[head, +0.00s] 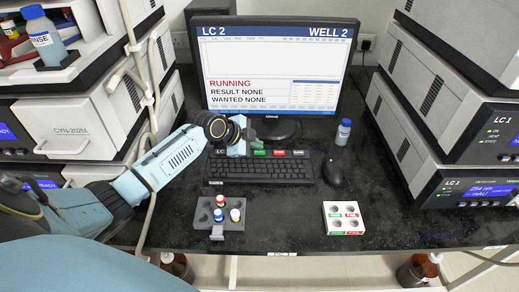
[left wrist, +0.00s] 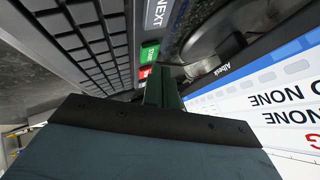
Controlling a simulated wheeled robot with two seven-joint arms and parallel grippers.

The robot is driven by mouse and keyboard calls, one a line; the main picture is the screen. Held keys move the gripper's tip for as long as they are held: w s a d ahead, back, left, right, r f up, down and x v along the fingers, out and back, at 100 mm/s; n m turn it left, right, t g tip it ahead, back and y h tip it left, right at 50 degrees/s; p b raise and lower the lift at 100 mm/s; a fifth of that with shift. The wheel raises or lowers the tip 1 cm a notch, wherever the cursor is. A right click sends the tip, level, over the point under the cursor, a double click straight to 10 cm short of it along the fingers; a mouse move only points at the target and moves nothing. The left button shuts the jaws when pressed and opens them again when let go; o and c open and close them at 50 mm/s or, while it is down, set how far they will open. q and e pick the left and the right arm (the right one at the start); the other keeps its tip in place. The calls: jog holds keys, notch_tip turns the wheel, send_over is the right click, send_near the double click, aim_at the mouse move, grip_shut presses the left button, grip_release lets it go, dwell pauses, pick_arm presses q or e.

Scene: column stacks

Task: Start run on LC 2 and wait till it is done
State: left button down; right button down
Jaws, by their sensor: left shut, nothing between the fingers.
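The monitor (head: 270,65) reads LC 2 and WELL 2, with RUNNING in red, RESULT NONE and WANTED NONE. My left gripper (head: 256,144) is shut and empty at the back edge of the keyboard, near the green key (head: 258,152). The red key (head: 279,152) and a dark key (head: 299,152) are to its right. In the left wrist view the shut fingers (left wrist: 161,88) point toward the green key (left wrist: 150,53), with the NEXT key (left wrist: 156,15) beyond. I cannot tell whether the fingertips touch a key. My right gripper is not in view.
A mouse (head: 332,173) and a blue bottle (head: 343,132) are right of the keyboard. Instrument stacks flank the bench, the right one labelled LC 1 (head: 486,190).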

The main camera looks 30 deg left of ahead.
aim_at(256, 153)
pick_arm(q)
jog(key=shift+r, duration=0.1)
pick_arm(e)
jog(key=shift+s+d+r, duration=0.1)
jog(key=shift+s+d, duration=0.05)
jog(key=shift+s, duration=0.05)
